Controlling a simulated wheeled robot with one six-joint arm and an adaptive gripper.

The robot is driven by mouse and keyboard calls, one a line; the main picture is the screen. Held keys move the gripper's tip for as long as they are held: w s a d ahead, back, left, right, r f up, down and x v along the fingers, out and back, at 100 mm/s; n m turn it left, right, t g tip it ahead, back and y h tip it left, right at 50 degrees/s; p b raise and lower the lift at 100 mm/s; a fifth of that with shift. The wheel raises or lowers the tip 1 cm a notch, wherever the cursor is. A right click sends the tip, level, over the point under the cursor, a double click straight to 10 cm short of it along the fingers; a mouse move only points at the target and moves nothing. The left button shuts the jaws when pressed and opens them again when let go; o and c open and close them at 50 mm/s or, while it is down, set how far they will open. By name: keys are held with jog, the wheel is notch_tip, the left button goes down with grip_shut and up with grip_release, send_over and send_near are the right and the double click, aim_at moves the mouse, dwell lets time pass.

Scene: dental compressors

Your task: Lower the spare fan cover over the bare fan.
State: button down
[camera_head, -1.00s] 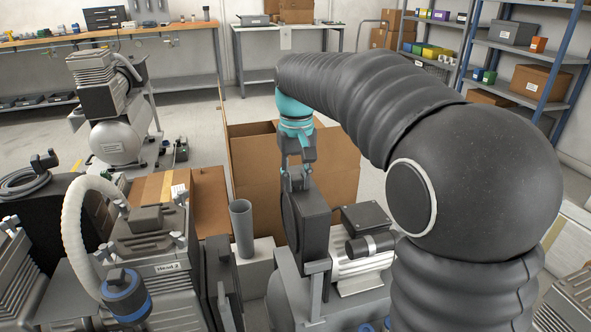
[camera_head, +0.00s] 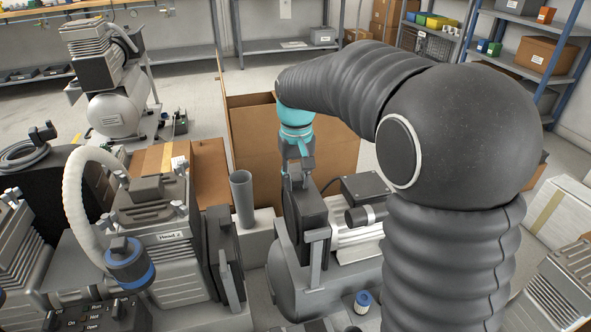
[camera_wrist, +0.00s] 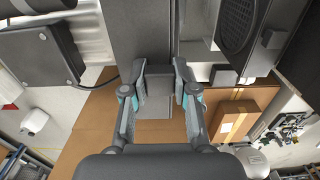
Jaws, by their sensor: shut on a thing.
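The spare fan cover (camera_head: 303,212) is a dark, upright box-like piece in the head view, at the left end of a pale ribbed motor (camera_head: 357,238). My gripper (camera_head: 297,182) is above it, jaws shut on its top part. In the wrist view, my gripper (camera_wrist: 158,75) has the cover's grey top (camera_wrist: 142,35) between its fingers. The motor is left of the cover there. The bare fan cannot be made out; the cover hides that end of the motor. I cannot tell whether the cover touches anything below.
A grey pipe (camera_head: 242,197) stands between. A tall open cardboard box (camera_head: 335,160) is behind.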

notch_tip(320, 180, down, 2)
jog(key=shift+f, duration=0.15)
notch_tip(320, 180, down, 3)
jog(key=b, duration=0.2)
jog(key=shift+b, duration=0.3)
jog(key=shift+f, duration=0.6)
dwell(1.5)
jog(key=shift+c, duration=1.7)
grip_release()
jog(key=shift+s, duration=0.1)
jog(key=shift+r, duration=0.15)
